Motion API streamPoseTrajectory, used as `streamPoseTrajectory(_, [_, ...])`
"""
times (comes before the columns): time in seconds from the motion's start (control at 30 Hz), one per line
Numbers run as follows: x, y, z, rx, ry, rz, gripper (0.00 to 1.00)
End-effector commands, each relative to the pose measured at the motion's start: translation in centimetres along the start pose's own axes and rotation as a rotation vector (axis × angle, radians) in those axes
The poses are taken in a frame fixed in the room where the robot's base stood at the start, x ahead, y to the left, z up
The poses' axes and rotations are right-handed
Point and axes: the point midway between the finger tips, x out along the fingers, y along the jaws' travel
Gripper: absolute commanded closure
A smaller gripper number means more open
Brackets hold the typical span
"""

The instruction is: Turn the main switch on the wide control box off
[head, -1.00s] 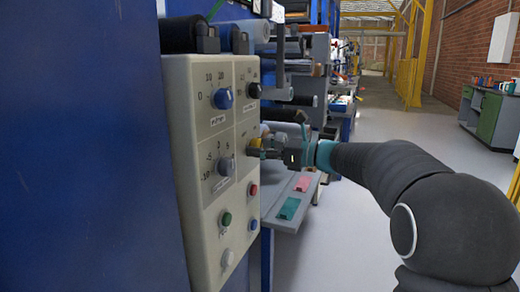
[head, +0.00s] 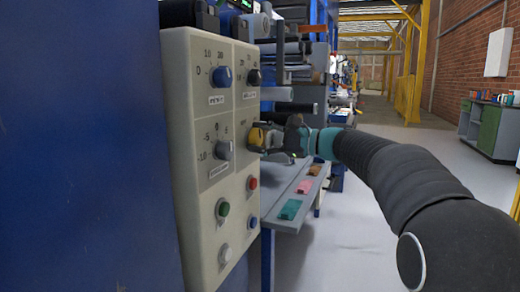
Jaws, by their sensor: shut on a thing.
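The wide control box (head: 196,105) is a cream panel on the side of the blue machine, seen at a slant. It carries a blue knob (head: 222,76), a black knob (head: 254,77), a grey knob (head: 223,150) and a yellow knob (head: 257,136) at the right. My gripper (head: 266,140) comes from the right and is shut on the yellow knob. The fingers partly cover the knob and its scale. I cannot read its label or tell its setting.
Below the knobs are a green button (head: 224,209), a red button (head: 252,183), a white button (head: 225,254) and a blue button (head: 253,223). A grey shelf (head: 287,222) with coloured pieces lies below my gripper.

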Motion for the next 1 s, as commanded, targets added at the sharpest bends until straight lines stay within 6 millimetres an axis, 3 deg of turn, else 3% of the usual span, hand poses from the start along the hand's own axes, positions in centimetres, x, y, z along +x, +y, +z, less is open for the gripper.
streamPoseTrajectory(0.4, [0.09, 0.22, -0.09, -0.277, -0.001, -0.001, 0.82])
streamPoseTrajectory(1.0, [0.09, 0.05, 0.04, -0.361, -0.001, 0.0, 0.82])
